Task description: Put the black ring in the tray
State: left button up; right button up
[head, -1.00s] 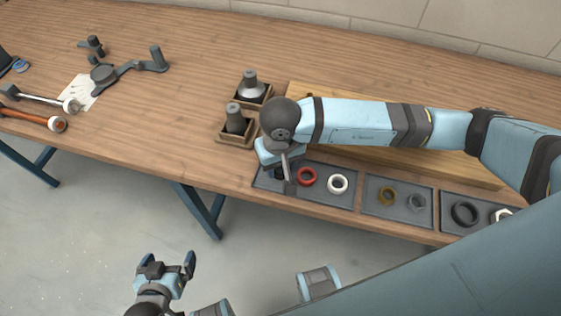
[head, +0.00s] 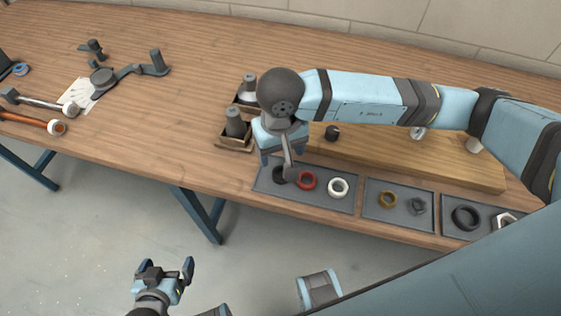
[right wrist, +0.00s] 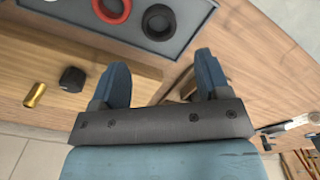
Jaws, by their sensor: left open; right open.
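A black ring (head: 279,175) lies in the left grey tray (head: 345,202), left of a red ring (head: 307,180) and a white ring (head: 338,187). The black ring (right wrist: 160,20) also shows whole in the right wrist view, flat in the tray (right wrist: 205,12) and apart from the fingers. My right gripper (head: 283,152) is open and empty, above the table just behind the black ring. Its two fingers (right wrist: 160,75) stand apart in the right wrist view. My left gripper (head: 167,266) is open and empty, in front of the table over the floor.
Other trays hold a brass ring (head: 388,199) and a larger black ring (head: 466,217). A wooden board (head: 400,160) with fittings lies behind the trays.

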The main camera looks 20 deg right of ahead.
notch_tip(320, 180, up, 5)
jog(key=shift+f, duration=0.1)
dwell(0.7)
